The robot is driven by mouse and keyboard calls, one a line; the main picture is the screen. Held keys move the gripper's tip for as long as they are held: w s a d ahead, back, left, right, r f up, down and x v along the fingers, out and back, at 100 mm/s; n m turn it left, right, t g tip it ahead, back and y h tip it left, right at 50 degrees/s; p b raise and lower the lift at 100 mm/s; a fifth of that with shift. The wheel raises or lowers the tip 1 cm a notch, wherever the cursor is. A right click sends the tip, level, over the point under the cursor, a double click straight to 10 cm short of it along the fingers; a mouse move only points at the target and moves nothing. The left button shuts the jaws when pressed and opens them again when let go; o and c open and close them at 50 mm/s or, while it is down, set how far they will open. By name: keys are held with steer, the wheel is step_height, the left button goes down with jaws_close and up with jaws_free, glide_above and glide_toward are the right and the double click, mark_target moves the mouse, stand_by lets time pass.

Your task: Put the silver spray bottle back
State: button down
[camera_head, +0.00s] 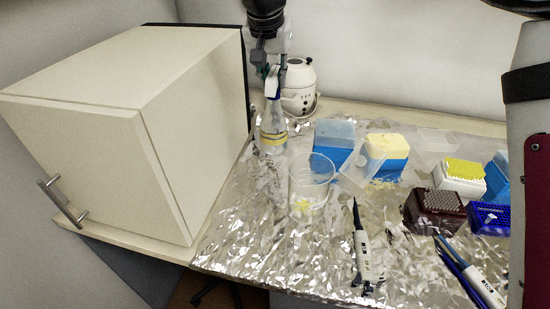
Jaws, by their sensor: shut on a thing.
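The silver spray bottle (271,136) is a clear, silvery bottle with a yellow band and a white and blue spray head. It is upright at the back left of the foil-covered bench, close to the cabinet's right side. My gripper (268,72) comes down from above and is shut on the bottle's spray head. The fingertips are partly hidden and small in this view. I cannot tell whether the bottle's base touches the foil.
A cream cabinet (180,120) stands at left. A white round device (299,88) is behind the bottle. A clear beaker (312,180), blue tip boxes (334,140), a maroon rack (433,212) and pipettes (362,250) lie to the right. The front-left foil (250,225) is bare.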

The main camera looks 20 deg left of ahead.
mark_target(274, 114)
steer(key=shift+f+p, duration=0.7)
steer(key=shift+f, duration=4.15)
steer(key=c, duration=1.4)
jaws_free()
steer(key=shift+c, duration=0.2)
steer(key=b+v, duration=0.1)
steer(key=v, duration=1.1)
